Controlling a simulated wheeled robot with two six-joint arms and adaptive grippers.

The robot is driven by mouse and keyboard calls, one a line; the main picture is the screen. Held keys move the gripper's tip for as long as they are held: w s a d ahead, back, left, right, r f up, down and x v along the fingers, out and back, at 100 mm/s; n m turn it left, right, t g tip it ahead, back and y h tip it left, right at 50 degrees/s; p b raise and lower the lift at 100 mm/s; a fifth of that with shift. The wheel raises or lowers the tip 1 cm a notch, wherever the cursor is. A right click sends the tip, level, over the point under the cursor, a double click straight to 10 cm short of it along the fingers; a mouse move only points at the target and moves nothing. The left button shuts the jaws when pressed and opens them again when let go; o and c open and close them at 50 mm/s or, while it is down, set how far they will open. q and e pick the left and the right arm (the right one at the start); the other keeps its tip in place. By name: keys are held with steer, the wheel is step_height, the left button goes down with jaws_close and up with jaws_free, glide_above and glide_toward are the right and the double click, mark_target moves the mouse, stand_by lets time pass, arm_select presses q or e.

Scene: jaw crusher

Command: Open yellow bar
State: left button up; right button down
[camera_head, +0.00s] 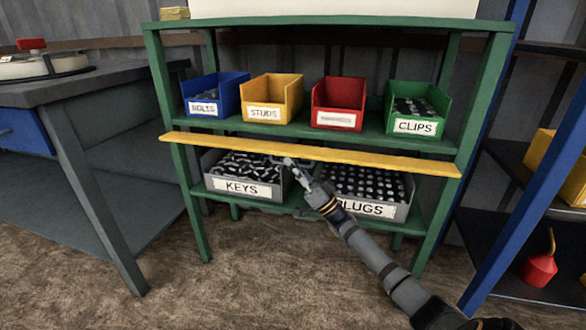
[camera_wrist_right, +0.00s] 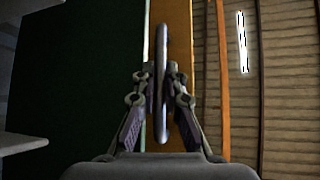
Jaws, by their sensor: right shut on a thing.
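The yellow bar (camera_head: 400,164) runs across the front of the green shelf unit, between its two shelves. It shows in the right wrist view as an orange-yellow strip (camera_wrist_right: 178,20). My right gripper (camera_head: 293,166) is near the middle of the bar, just below its front edge. In the right wrist view my right gripper (camera_wrist_right: 161,85) has its fingers closed on a thin grey handle-like piece (camera_wrist_right: 161,45) that lies in front of the bar. How this piece joins the bar is hidden. My left gripper is not in view.
The green shelf unit (camera_head: 475,95) holds blue, yellow, red and green bins above, and grey KEYS (camera_head: 240,188) and PLUGS (camera_head: 365,207) bins below. A grey table (camera_head: 90,88) stands at left, a blue rack (camera_head: 528,180) at right. The floor in front is clear.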

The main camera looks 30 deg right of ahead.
steer(key=c, duration=1.4)
jaws_free()
